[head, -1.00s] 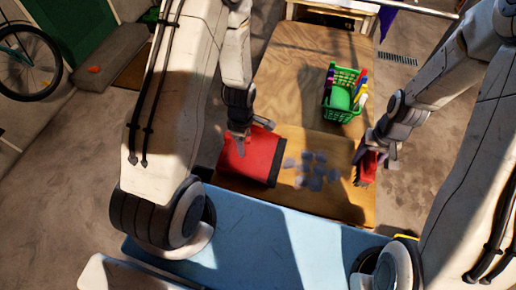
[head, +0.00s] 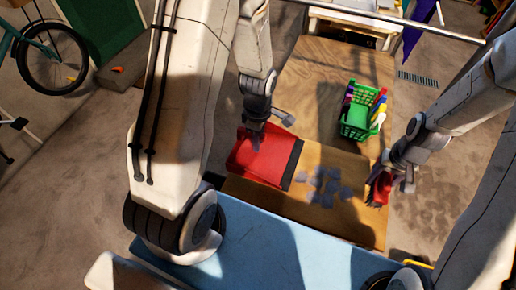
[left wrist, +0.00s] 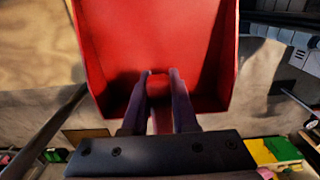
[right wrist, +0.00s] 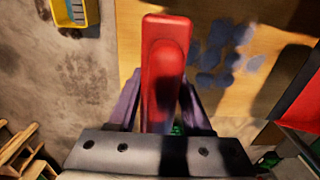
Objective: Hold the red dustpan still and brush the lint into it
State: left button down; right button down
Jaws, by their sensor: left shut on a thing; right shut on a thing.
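The red dustpan (head: 265,157) lies on the wooden table, its dark lip facing right toward the lint. My left gripper (head: 253,135) is shut on the dustpan's handle; the left wrist view shows both fingers around the red handle (left wrist: 158,88). The lint (head: 324,186) is a cluster of grey-blue bits on the table, right of the dustpan and apart from its lip. My right gripper (head: 388,172) is shut on a red brush (head: 379,188) at the table's right edge, right of the lint. The brush (right wrist: 163,65) fills the middle of the right wrist view; its bristles are hidden there.
A green basket (head: 356,122) with colourful bottles stands farther back on the table (head: 325,75). A light blue surface (head: 290,250) lies in front of the table. A yellow container (right wrist: 75,12) shows in the right wrist view. A bicycle (head: 55,60) is far left.

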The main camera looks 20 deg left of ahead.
aim_at(268, 147)
pick_arm(q)
jog(key=shift+r, duration=0.85)
notch_tip(268, 147, down, 6)
jog(key=shift+f, duration=0.1)
jog(key=shift+f, duration=1.25)
jog(key=shift+f, duration=0.1)
jog(key=c, duration=0.6)
grip_release()
grip_shut()
